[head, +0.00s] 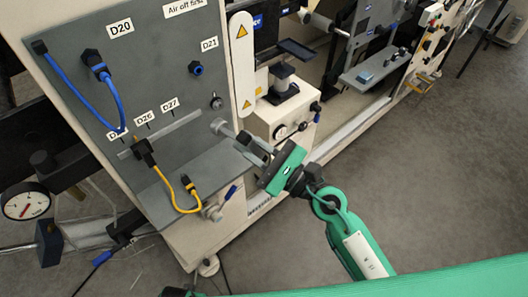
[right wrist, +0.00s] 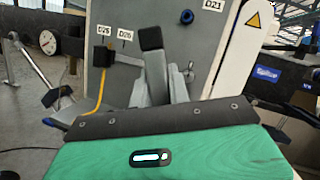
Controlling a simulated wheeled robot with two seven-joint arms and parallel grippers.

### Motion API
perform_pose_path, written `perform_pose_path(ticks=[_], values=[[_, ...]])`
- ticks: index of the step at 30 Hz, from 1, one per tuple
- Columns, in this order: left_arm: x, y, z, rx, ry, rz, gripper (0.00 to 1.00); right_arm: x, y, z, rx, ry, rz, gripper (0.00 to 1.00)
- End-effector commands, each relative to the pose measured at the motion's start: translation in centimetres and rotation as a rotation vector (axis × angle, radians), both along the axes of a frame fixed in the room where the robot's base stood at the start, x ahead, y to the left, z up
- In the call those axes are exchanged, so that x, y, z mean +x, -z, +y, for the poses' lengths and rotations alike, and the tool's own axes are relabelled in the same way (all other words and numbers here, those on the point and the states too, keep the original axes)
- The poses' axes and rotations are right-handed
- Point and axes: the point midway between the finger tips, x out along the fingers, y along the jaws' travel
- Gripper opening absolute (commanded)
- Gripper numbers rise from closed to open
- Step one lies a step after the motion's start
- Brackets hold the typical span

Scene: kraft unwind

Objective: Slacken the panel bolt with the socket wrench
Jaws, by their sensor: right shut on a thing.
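The grey panel (head: 150,75) stands upright at the left, with labels, hoses and fittings on its face. My right gripper (head: 252,146) is at the panel's lower right edge, shut on a grey bar-like tool that looks like the socket wrench (head: 229,131). The tool's round end points to the panel face, just below a small metal fitting (head: 216,102) that may be the bolt. I cannot tell whether they touch. My left gripper does not show.
A ledge (head: 205,168) juts from the panel's lower part. A yellow hose (head: 168,190) and a blue hose (head: 75,88) loop off the panel. A white machine box (head: 290,120) stands to the right. The floor (head: 420,170) at right is clear.

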Motion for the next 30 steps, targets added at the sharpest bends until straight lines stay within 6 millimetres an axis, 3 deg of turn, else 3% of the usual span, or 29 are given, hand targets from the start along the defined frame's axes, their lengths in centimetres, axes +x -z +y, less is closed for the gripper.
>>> perform_pose_path(ticks=[4, 10, 30], values=[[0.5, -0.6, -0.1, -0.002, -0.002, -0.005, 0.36, 0.7, 1.0, -2.1, 0.035, 0.101, -0.037, 0.00], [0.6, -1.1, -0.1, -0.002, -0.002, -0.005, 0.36, 0.9, 1.2, -2.9, 0.047, 0.140, -0.058, 0.00], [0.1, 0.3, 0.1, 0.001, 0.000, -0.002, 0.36, 3.3, 1.1, -1.3, 0.047, 0.140, -0.059, 0.00]])
